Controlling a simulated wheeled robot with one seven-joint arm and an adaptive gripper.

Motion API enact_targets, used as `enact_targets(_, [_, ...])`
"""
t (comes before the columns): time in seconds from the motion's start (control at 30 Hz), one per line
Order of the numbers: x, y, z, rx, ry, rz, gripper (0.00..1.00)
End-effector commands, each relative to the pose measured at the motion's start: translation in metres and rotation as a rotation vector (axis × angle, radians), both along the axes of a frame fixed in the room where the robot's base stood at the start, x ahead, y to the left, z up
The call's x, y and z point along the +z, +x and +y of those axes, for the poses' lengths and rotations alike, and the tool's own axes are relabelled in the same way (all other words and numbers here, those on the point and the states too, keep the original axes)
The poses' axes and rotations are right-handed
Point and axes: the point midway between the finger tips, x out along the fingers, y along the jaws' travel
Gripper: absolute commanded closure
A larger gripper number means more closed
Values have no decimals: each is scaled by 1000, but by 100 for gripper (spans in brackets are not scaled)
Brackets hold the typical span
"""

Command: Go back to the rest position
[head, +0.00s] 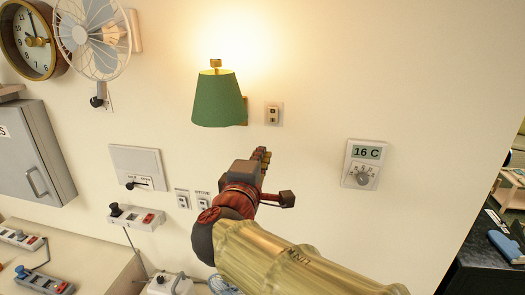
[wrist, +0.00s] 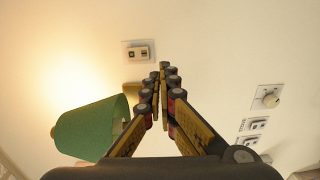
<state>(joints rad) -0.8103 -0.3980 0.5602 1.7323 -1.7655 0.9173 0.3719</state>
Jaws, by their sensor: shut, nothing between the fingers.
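My gripper (head: 263,158) is raised in front of the pale wall, at the end of my arm reaching up from the lower right in the head view. In the wrist view my gripper (wrist: 163,80) has its fingers together and nothing between them. A wall switch plate (head: 273,113) is just above the fingertips in the head view. The switch plate also shows in the wrist view (wrist: 138,53), apart from the fingers in the picture. A lit wall lamp with a green shade (head: 218,100) is up and left of my gripper, and its shade shows at left in the wrist view (wrist: 88,128).
A thermostat (head: 364,164) reading 16 C is on the wall to the right. A fan (head: 93,36), a clock (head: 30,40) and a grey cabinet (head: 35,150) are at the left. A bench (head: 75,258) with switch boxes is below. The wall between lamp and thermostat is mostly bare.

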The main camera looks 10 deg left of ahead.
Motion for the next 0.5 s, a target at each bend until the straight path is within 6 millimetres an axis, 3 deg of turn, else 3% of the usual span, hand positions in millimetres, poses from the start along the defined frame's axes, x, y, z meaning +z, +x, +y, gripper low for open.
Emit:
enact_targets(0.4, [-2, -1, 0, 0, -24, 8, 100])
enact_targets(0.47, [-13, -2, -4, -12, -20, 45, 100])
enact_targets(0.5, [-28, -4, -7, -23, -15, 85, 100])
